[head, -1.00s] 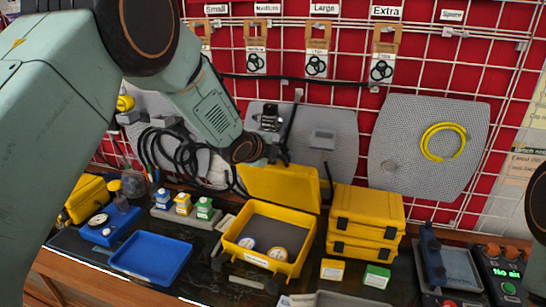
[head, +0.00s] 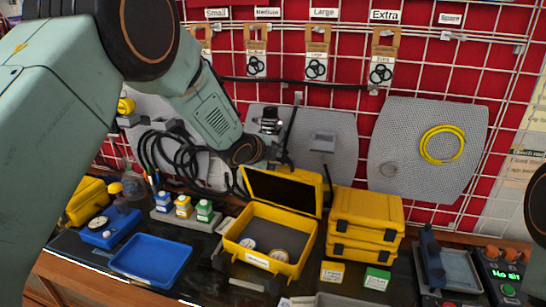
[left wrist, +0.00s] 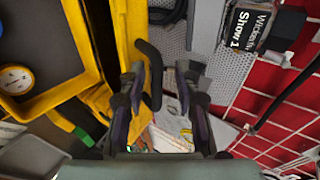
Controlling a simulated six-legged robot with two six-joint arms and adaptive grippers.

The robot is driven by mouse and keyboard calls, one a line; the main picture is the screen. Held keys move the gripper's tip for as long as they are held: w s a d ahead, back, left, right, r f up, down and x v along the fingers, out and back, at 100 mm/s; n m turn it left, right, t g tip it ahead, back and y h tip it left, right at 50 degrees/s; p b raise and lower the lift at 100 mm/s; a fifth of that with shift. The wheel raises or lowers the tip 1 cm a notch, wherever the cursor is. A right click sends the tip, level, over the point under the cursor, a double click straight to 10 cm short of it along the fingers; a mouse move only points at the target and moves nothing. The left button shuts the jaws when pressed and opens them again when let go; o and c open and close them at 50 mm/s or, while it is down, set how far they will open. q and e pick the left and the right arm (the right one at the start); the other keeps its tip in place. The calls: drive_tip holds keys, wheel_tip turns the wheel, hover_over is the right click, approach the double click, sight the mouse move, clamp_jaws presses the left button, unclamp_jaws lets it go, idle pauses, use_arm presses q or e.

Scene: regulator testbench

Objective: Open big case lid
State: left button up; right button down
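The big yellow case (head: 240,262) stands on the bench with its lid (head: 283,170) raised, the dark inner face towards me. Two round gauges (head: 278,255) lie in the case. My left gripper (head: 278,152) is behind the lid's top edge in the head view, partly hidden. In the left wrist view its fingers (left wrist: 162,85) are apart, with a dark curved bar (left wrist: 152,75), perhaps the case handle, between them. The yellow lid (left wrist: 128,35) is just left of the fingers. I cannot tell whether they touch it. My right gripper is out of view.
Two stacked smaller yellow cases (head: 366,222) stand close right of the big case. A blue tray (head: 150,260) and small bottles (head: 183,206) are to its left. Grey perforated panels (head: 400,160) hang on the red grid wall behind.

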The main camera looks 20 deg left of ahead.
use_arm(q)
drive_tip(key=v, duration=1.1)
drive_tip(key=shift+s+r, duration=0.25)
drive_tip(key=shift+s, duration=0.05)
drive_tip(key=shift+s+a, duration=0.1)
